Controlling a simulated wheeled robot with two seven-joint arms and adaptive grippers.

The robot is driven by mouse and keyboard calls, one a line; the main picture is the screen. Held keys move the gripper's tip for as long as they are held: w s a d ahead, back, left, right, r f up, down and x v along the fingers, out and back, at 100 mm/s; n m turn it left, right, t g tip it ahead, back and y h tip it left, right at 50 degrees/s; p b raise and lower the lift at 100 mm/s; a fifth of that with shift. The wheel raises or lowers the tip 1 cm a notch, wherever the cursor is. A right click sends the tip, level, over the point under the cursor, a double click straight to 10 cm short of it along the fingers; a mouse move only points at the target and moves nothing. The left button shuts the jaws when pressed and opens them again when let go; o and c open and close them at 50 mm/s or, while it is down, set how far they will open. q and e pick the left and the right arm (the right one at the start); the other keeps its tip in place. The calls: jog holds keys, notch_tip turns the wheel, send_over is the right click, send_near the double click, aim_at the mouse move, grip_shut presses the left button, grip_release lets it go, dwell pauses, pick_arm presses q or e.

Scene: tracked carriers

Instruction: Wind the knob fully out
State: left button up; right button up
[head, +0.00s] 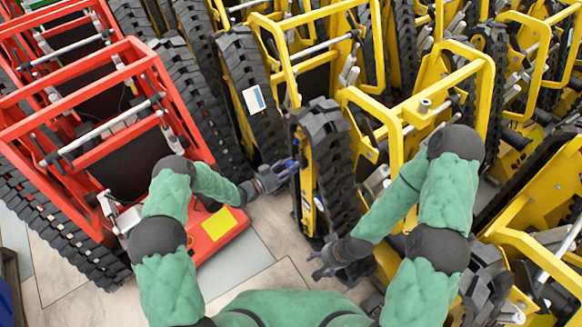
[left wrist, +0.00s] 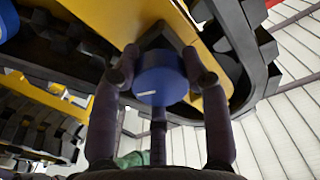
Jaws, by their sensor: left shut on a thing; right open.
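The blue knob (left wrist: 161,80) has a short white mark on its face and sits on the yellow side of a tracked carrier. In the left wrist view my left gripper (left wrist: 160,85) has its fingers around the knob, shut on it. In the head view my left gripper (head: 284,172) is at the near end of the yellow carrier's track (head: 328,165), and the fingers mostly hide the knob. My right gripper (head: 322,262) is open and empty, low beside the same carrier's near end.
A red carrier (head: 135,120) stands to the left, with a yellow patch (head: 219,223) on its front. Several yellow carriers crowd the back and right. Clear floor (head: 240,265) shows between the red carrier and the yellow track.

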pick_arm(q)
jog(key=shift+a+f, duration=0.15)
jog(key=shift+f, duration=0.1)
jog(key=o, duration=1.2)
jog(key=shift+c, duration=0.2)
jog(key=shift+r, duration=0.1)
jog(key=v, duration=1.2)
